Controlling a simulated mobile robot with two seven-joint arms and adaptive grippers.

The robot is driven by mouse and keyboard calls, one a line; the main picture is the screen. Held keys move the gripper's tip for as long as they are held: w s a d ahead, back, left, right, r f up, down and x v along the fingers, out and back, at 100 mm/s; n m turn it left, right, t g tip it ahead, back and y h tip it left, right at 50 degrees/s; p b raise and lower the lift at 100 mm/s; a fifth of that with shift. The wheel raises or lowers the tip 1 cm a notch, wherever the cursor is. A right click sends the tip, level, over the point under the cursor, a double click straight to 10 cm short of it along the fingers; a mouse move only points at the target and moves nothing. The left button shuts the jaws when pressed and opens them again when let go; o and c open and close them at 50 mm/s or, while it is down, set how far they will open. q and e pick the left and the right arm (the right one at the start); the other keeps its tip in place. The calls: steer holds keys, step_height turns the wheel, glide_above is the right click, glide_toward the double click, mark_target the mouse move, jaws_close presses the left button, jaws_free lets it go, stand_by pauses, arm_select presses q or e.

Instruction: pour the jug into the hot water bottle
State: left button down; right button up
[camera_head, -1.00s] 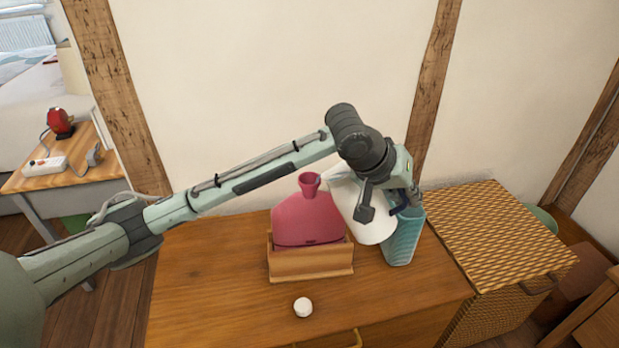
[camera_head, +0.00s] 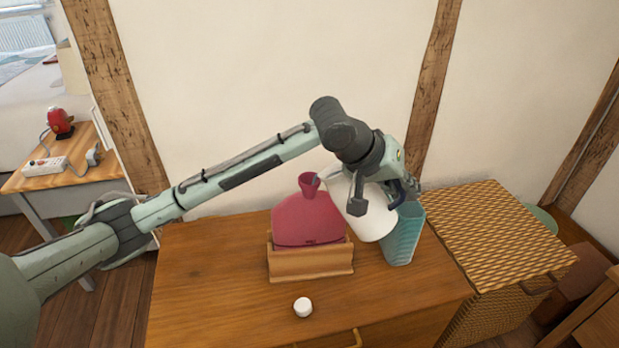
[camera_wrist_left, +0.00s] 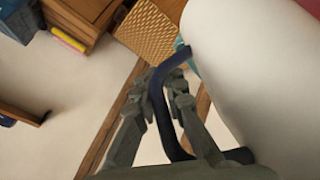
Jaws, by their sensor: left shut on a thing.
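The pink hot water bottle (camera_head: 308,222) stands upright in a wooden holder (camera_head: 310,264) on the dresser, with its funnel mouth up. The white jug (camera_head: 368,218) is tilted to the left, its spout at the funnel mouth. A small greyish patch shows at the spout; I cannot tell whether water is flowing. My left gripper (camera_head: 407,190) is shut on the jug's dark blue handle. In the left wrist view, the gripper (camera_wrist_left: 158,84) has its fingers around the handle, beside the white jug body (camera_wrist_left: 265,75). My right gripper is not in view.
A teal ribbed container (camera_head: 404,242) stands just right of the jug, under my gripper. A small white round cap (camera_head: 303,307) lies in front of the holder. A woven chest (camera_head: 495,235) adjoins the dresser (camera_head: 205,285), whose left part is clear.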

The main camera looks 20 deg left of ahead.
arm_select(q)
steer(key=shift+w+a+r+n+h, duration=0.1)
steer(key=shift+a+r+n+h, duration=0.1)
steer(key=shift+r+h, duration=0.45)
steer(key=shift+s+a+r+n+h, duration=0.1)
steer(key=shift+a+r+n+h, duration=0.2)
steer(key=shift+r, duration=0.7)
steer(key=shift+w+a+r+h, duration=0.1)
steer(key=shift+r+h, duration=0.45)
steer(key=shift+r, duration=0.25)
stand_by(1.5)
steer(key=shift+a+r+n+t+h, duration=0.15)
steer(key=shift+a+r+h, duration=0.15)
steer(key=shift+r, duration=0.2)
steer(key=shift+a+r+n+t+h, duration=0.1)
steer(key=shift+a+r+h, duration=0.05)
steer(key=shift+r+h, duration=0.3)
steer(key=shift+a+r+n+t+h, duration=0.15)
steer(key=shift+a+r+h, duration=0.1)
steer(key=shift+r, duration=0.3)
stand_by(2.5)
